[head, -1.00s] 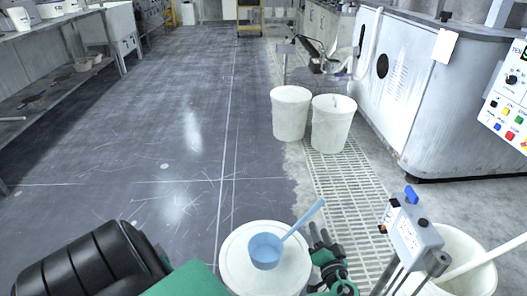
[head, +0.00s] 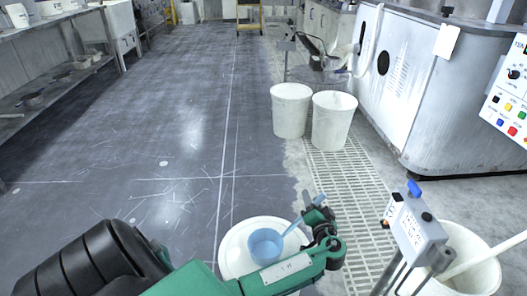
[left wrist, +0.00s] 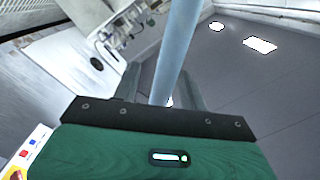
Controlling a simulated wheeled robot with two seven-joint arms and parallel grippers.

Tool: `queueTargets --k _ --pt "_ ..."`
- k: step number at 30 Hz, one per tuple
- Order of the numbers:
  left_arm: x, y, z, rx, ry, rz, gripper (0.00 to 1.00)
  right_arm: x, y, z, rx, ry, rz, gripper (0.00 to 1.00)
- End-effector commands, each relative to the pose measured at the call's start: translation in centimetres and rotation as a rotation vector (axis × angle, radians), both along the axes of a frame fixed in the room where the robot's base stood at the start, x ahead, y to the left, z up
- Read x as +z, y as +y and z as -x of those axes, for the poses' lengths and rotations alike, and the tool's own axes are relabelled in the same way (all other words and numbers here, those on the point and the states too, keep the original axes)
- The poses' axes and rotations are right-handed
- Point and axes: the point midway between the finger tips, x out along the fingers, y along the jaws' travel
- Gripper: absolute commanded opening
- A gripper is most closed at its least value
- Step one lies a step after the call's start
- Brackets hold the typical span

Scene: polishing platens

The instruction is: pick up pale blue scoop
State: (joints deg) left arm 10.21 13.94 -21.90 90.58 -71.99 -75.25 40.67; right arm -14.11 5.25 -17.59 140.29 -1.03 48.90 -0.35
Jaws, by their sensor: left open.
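The pale blue scoop (head: 265,247) rests with its round bowl on the white round top of a bucket (head: 233,258). Its handle points up and to the right, partly hidden by my left gripper (head: 318,213). In the left wrist view the blue handle (left wrist: 177,50) runs between the two dark fingers of my left gripper (left wrist: 165,92). The jaws are open, with the handle between them. My green left wrist covers the front right part of the bucket top. My right gripper is not in view.
Two white buckets (head: 291,110) (head: 334,120) stand beyond, beside a floor grating (head: 345,180). A grey control box (head: 417,228) on a post and a white bin (head: 470,245) are at right. The dark floor (head: 120,150) at left is mostly clear.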

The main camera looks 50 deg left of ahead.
Motion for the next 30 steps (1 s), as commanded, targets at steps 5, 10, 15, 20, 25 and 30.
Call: queueTargets --k 5,10,15,20,25,30 --pt "0.0 -0.1 0.0 0.000 0.000 0.000 0.28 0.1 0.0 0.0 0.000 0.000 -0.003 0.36" --pt "0.0 -0.1 0.0 0.000 0.000 0.000 0.00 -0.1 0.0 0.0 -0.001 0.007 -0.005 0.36" --pt "0.1 -0.1 0.0 0.000 0.000 0.000 0.00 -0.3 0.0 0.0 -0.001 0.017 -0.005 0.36" --pt "0.2 -0.1 0.0 0.000 -0.001 0.001 0.00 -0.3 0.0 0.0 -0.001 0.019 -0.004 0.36" --pt "1.6 -0.1 0.0 -0.001 -0.002 0.001 0.00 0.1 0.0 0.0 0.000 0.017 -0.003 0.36" --pt "4.8 -0.1 0.0 -0.001 -0.004 0.002 0.00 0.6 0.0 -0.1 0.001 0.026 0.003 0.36"
